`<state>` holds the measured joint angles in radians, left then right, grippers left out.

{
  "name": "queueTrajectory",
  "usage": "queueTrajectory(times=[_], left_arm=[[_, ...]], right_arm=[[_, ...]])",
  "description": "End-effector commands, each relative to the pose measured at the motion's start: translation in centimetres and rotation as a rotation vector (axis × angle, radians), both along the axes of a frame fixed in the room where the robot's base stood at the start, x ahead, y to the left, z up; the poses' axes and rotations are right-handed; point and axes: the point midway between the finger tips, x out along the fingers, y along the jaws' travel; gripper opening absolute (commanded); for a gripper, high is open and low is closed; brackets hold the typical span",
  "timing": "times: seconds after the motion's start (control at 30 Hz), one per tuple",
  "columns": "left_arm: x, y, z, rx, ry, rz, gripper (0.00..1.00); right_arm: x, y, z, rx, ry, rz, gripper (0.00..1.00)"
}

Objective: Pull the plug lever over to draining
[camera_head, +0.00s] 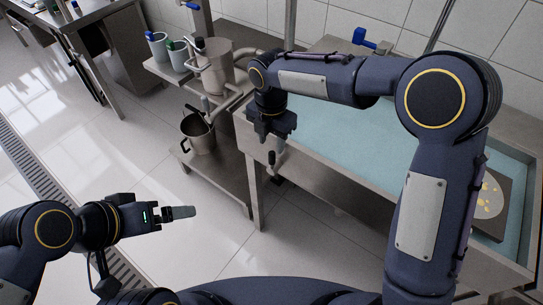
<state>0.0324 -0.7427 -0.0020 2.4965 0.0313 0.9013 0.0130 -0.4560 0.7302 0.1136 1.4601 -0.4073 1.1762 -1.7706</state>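My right gripper (271,128) points down just above this lever. It hides the lever's upper part, and I cannot tell whether its fingers touch the lever or are open or shut. My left gripper (182,213) is seen edge-on over the floor at the lower left, away from the sink. Its finger opening cannot be made out, and nothing shows in it.
A steel pot (214,68) and cups (158,46) stand on a shelf left of the sink. A pail (197,134) stands on the lower shelf (225,177). A blue-handled valve (362,38) is behind the sink. A dark board (491,228) with a pale disc lies at right.

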Motion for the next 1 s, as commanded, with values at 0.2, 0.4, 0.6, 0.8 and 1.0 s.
queueTrajectory(times=[0.2,0.4,0.6,0.8,1.0], left_arm=[[0.0,0.0,0.1,0.000,0.000,0.000,0.98],[0.0,0.0,0.1,0.000,0.000,0.000,0.98],[0.0,0.0,0.2,0.000,0.000,0.000,0.98],[0.0,0.0,0.2,0.000,0.000,0.000,0.98],[0.0,0.0,0.2,0.000,0.000,0.000,0.98]], right_arm=[[-0.1,-0.1,-3.5,-0.002,0.004,-0.001,0.40],[-0.1,-0.1,-6.1,-0.001,0.004,-0.004,0.40],[0.0,-0.1,-7.0,0.001,0.001,-0.005,0.40],[0.0,-0.1,-7.0,0.001,0.001,-0.006,0.40],[0.0,-0.1,-7.0,0.001,0.001,-0.006,0.14]])
